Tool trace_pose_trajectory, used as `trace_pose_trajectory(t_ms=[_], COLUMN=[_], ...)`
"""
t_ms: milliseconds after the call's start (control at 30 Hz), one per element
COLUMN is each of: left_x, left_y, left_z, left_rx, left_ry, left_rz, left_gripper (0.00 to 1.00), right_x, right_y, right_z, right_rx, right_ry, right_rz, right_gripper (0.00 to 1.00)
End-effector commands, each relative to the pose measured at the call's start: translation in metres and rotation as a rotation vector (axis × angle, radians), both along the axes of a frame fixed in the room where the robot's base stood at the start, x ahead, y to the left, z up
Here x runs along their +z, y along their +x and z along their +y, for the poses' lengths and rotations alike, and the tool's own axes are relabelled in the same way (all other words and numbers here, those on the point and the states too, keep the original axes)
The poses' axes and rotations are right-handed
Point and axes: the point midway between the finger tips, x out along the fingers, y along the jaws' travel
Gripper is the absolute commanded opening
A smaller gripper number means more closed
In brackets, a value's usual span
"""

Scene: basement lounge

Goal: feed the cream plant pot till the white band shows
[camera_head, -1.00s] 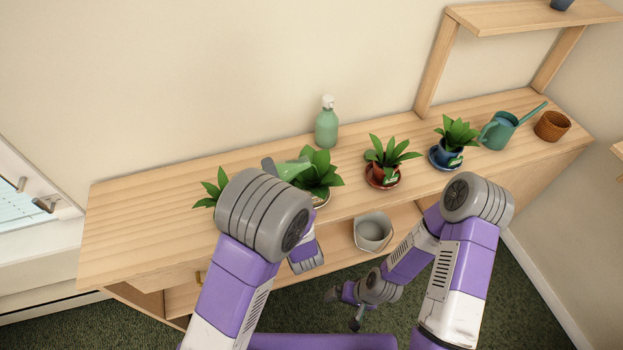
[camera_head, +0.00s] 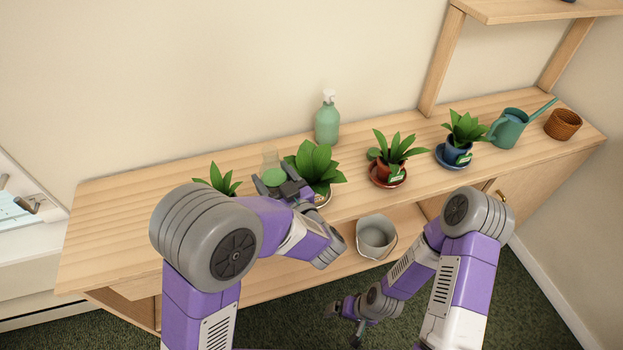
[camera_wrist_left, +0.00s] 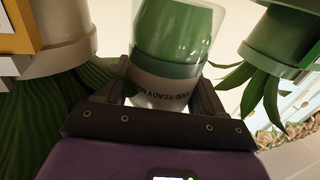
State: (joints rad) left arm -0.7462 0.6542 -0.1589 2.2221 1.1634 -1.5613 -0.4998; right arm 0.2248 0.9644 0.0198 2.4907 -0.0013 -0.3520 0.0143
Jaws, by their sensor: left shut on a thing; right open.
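My left gripper (camera_head: 288,184) is shut on a clear bottle (camera_head: 271,160) with green liquid in it. The bottle looks roughly upright, left of the large leafy plant (camera_head: 316,163). In the left wrist view the picture is upside down, and the bottle (camera_wrist_left: 178,40) shows a pale lettered band (camera_wrist_left: 165,90) between the fingers. The cream plant pot (camera_wrist_left: 70,58) is at the left there, with a yellow-edged label. In the head view, leaves and my gripper mostly hide this pot. My right gripper (camera_head: 357,328) is open and empty, low in front of the bench.
A smaller plant (camera_head: 219,179) stands left; a green pot (camera_wrist_left: 280,38) shows in the wrist view. A green spray bottle (camera_head: 327,124) is behind. Red (camera_head: 388,174) and blue (camera_head: 456,155) pots, a watering can (camera_head: 509,128) and basket (camera_head: 563,125) stand right. A bucket (camera_head: 376,236) is below.

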Motion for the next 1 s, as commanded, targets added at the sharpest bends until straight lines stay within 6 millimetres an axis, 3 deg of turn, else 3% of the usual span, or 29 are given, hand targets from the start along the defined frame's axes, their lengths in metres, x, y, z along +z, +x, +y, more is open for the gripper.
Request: trace_pose_trajectory(t_ms=[267,700,1000], left_x=[0.005,0.053,0.050], left_y=[0.000,0.000,0.000], left_z=[0.000,0.000,0.000], left_rx=[0.000,0.000,0.000], left_ry=[0.007,0.008,0.009], left_rz=[0.001,0.000,0.001], left_gripper=[0.28,0.28,0.28], right_x=[0.005,0.047,0.045], right_y=[0.000,0.000,0.000], right_z=[0.000,0.000,0.000], right_rx=[0.000,0.000,0.000], right_ry=[0.000,0.000,0.000], right_rz=[0.000,0.000,0.000], right_gripper=[0.98,0.98,0.98])
